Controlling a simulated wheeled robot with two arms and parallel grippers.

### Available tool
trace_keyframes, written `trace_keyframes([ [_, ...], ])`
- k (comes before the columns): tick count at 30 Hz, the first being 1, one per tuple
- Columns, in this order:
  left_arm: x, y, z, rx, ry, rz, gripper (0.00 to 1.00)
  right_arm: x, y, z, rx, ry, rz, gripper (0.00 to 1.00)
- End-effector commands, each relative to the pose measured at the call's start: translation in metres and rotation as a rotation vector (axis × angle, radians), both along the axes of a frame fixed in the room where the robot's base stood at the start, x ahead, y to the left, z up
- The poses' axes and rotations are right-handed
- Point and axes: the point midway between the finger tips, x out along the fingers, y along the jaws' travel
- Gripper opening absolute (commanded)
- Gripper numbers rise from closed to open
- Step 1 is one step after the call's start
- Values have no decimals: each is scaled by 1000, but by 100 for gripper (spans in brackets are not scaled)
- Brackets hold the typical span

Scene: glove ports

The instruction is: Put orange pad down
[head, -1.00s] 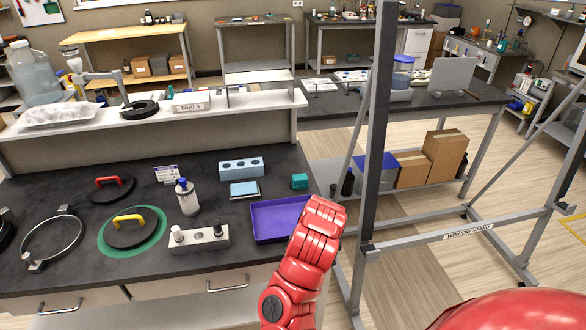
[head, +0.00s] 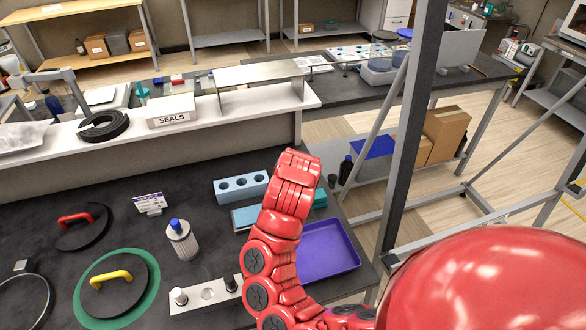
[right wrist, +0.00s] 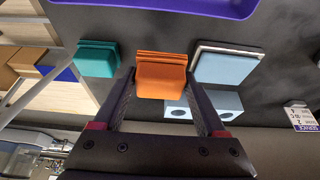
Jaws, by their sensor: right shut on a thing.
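An orange pad (right wrist: 162,78) shows in the right wrist view, between the two fingers of my right gripper (right wrist: 160,98). The gripper is shut on it. A teal stack of pads (right wrist: 98,58) lies to its left and a light-blue pad (right wrist: 227,64) to its right, each apart from it. In the head view my red right arm hides the gripper and the orange pad; the light-blue pad (head: 243,217) and teal stack (head: 320,198) show on either side of the arm. I cannot tell whether the orange pad touches the bench. My left gripper is not in view.
A purple tray (head: 328,250) lies right of the arm. A light-blue block with holes (head: 241,187), a white filter bottle (head: 181,240) and a metal block (head: 204,297) stand nearby. A grey upright post (head: 413,130) is at the right. The SEALS shelf (head: 200,122) runs behind.

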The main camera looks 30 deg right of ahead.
Motion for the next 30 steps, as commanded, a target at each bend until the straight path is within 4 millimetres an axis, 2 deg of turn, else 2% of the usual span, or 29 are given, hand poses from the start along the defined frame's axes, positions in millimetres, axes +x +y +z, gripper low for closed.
trace_keyframes([
  [4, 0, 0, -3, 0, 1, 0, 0, 9, -14, -2, -4, 2, -1, 29],
  [11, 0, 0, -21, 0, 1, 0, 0, 47, -64, -12, -8, 3, -4, 29],
  [15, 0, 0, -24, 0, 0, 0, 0, 66, -88, -13, -3, 5, -4, 29],
  [18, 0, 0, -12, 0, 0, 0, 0, 76, -99, -8, -3, 4, -1, 29],
  [24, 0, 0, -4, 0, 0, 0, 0, 92, -117, -11, -5, 2, 1, 29],
  [30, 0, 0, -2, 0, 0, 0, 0, 98, -123, -14, -2, -2, 1, 29],
])
